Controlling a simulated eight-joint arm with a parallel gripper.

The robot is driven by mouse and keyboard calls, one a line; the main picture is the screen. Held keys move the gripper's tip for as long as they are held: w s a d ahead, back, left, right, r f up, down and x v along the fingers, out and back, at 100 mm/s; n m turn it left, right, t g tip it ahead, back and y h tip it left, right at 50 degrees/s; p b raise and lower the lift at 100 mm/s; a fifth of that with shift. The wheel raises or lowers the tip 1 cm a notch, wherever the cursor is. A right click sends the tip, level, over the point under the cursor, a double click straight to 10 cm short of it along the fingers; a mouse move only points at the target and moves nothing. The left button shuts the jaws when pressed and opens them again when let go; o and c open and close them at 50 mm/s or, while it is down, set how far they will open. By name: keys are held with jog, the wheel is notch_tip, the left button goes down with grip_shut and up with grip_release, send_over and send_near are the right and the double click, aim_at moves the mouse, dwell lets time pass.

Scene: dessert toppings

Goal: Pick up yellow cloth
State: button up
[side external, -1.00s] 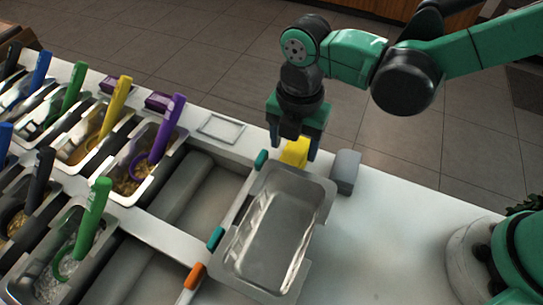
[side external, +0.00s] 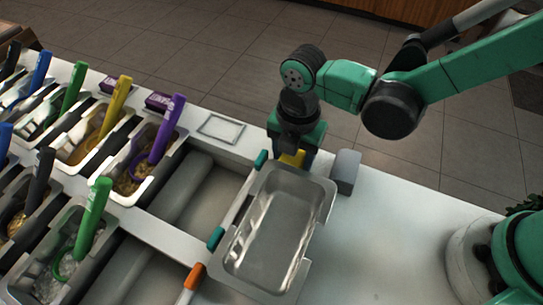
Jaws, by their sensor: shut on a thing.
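The yellow cloth (side external: 291,158) is at the far edge of the counter, just behind the metal pan. Only a small part of it shows; the rest is hidden by my gripper and the pan rim. My gripper (side external: 294,157) points down over the cloth, low by the counter, and is shut on it. The fingertips are partly hidden behind the pan.
The empty metal pan (side external: 322,190) stands directly in front of my gripper. A grey block (side external: 345,172) is close on the right. Topping bins with coloured-handled scoops, such as the purple scoop (side external: 168,128), fill the left. The counter (side external: 390,235) at right is clear.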

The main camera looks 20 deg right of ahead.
notch_tip(320, 180, up, 20)
dwell(0.6)
jog(key=o, duration=0.7)
jog(key=c, duration=0.6)
jog(key=shift+o, duration=0.2)
jog(key=w+a+f, duration=0.1)
jog(key=a+f, duration=1.3)
jog(key=a, duration=0.2)
jog(key=shift+w+d+f, duration=0.1)
jog(key=shift+d+f, duration=0.05)
jog(key=shift+f, duration=2.85)
jog(key=shift+d+f, duration=0.15)
jog(key=shift+f, duration=2.85)
